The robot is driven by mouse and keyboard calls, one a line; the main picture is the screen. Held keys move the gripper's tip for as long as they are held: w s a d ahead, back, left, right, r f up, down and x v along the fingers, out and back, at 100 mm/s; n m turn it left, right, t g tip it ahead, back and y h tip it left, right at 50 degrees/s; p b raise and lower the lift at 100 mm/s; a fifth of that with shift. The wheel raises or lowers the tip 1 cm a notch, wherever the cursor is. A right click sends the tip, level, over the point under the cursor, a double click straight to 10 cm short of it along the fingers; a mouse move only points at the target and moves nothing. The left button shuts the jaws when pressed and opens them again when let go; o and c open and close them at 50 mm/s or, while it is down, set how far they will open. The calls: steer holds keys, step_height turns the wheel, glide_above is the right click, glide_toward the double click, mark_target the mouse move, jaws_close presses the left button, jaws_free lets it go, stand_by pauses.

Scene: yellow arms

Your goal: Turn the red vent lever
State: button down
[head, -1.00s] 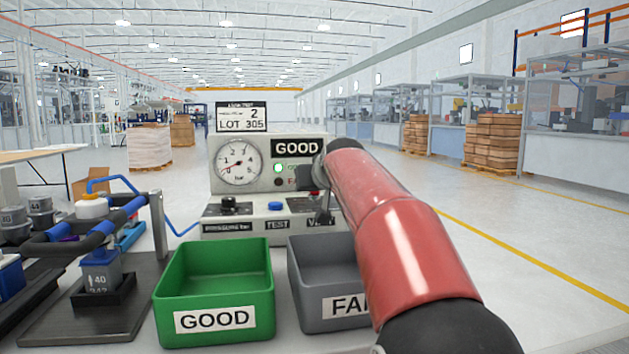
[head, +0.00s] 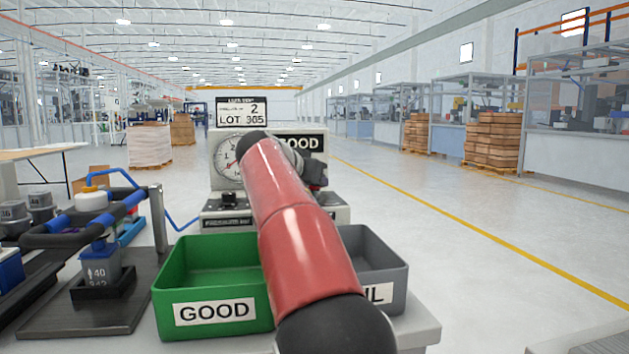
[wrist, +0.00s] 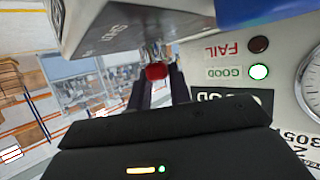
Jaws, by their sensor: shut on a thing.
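The red vent lever (wrist: 156,71) shows in the wrist view as a small red tip beside the test box. My gripper (wrist: 158,86) has its two dark fingers on either side of this tip and is shut on it. The box's face beside the lever carries a label that seems to read SHUT. The GOOD lamp (wrist: 258,72) glows green and the FAIL lamp (wrist: 259,44) is dark.
A green GOOD bin (head: 214,312) and a grey FAIL bin (head: 385,262) stand in front of the box, partly under my arm. A fixture with blue and black tubing (head: 95,220) stands at the left. Open floor lies to the right.

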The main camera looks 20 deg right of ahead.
steer(key=shift+f+m+g, duration=0.1)
steer(key=shift+m+g, duration=0.3)
steer(key=shift+g, duration=0.2)
steer(key=c, duration=1.3)
jaws_free()
steer(key=v, duration=0.8)
steer(key=shift+a+f, duration=0.1)
steer(key=shift+f, duration=0.1)
